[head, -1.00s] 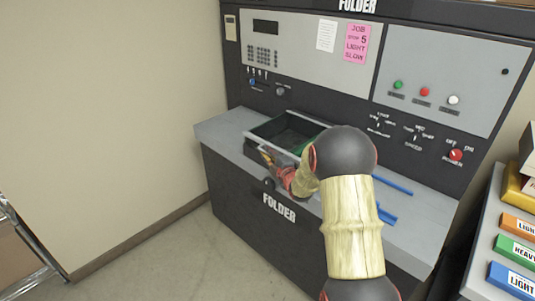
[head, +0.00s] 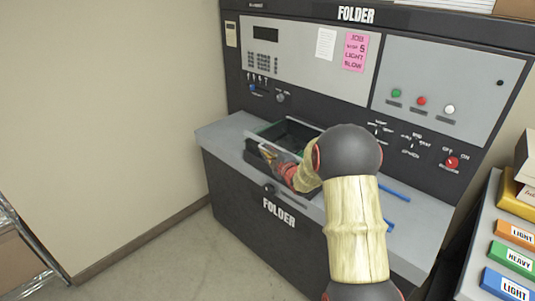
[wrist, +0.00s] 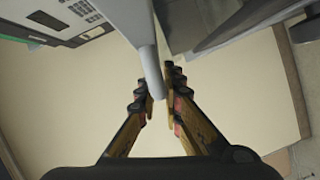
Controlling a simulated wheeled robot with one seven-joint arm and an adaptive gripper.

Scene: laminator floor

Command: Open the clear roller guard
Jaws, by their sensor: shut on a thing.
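The clear roller guard (head: 257,142) is a see-through cover with a pale grey front bar, over a dark well in the folder machine's grey deck. My gripper (head: 270,155) is at this front bar, and my forearm hides the guard's right end. In the wrist view a pale grey bar (wrist: 150,72) runs down between the fingertips of my gripper (wrist: 158,92), which is shut on it. How far the guard is tilted is hard to tell.
The folder machine (head: 232,185) has a control panel (head: 305,55) behind the guard. Blue strips (head: 393,192) lie on the deck to the right. A side table with labelled blocks (head: 513,257) stands at the far right. Floor to the left is clear, with a metal rack (head: 30,245) at the edge.

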